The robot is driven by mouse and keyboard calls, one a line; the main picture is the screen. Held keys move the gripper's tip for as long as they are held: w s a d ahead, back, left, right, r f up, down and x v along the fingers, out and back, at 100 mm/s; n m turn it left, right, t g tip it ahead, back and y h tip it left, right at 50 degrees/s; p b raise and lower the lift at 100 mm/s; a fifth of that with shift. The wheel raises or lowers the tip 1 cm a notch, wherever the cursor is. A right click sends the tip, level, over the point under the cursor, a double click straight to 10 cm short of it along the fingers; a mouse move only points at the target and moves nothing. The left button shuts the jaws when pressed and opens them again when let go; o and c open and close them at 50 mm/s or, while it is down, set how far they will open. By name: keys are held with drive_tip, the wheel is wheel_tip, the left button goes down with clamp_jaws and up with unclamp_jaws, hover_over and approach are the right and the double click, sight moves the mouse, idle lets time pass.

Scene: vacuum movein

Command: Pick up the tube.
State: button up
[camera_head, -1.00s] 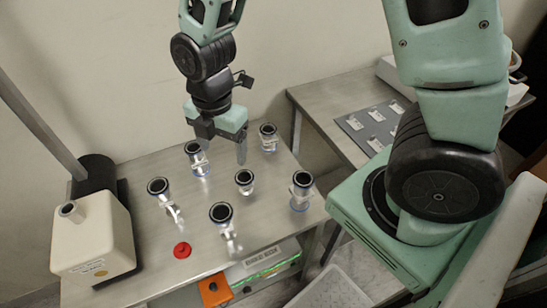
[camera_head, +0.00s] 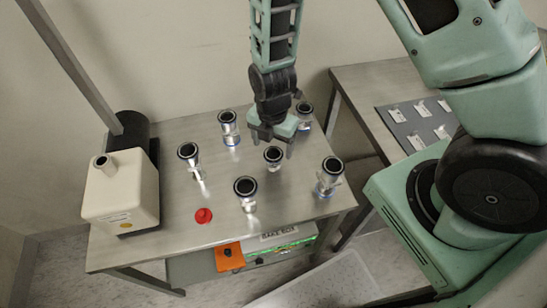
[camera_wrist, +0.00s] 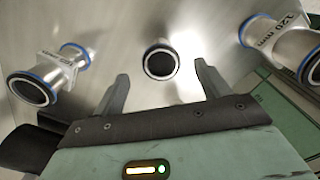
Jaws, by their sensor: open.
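Several metal tubes with black-rimmed round ends stand on the steel table (camera_head: 150,230). The middle tube (camera_head: 273,160) is short; in the wrist view this tube (camera_wrist: 160,62) lies straight ahead between the fingertips, beyond them. My gripper (camera_head: 273,143) is open and empty above and just behind it, pointing down; its two fingers also show in the wrist view (camera_wrist: 161,78). I see no contact. The wrist view also shows a tube at left (camera_wrist: 45,78) and a tube marked "120 mm" at right (camera_wrist: 280,45). Which tube the task means cannot be told.
Other tubes stand close around: back left (camera_head: 229,128), back right (camera_head: 304,115), left (camera_head: 190,160), front (camera_head: 245,192) and right (camera_head: 329,177). A red knob (camera_head: 204,215) and a cream pump box (camera_head: 120,193) are at left. A second table (camera_head: 360,85) is at right.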

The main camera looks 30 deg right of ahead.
sight(273, 153)
drive_tip(key=shift+f+p, duration=0.3)
drive_tip(key=shift+f, duration=2.4)
drive_tip(key=c, duration=1.1)
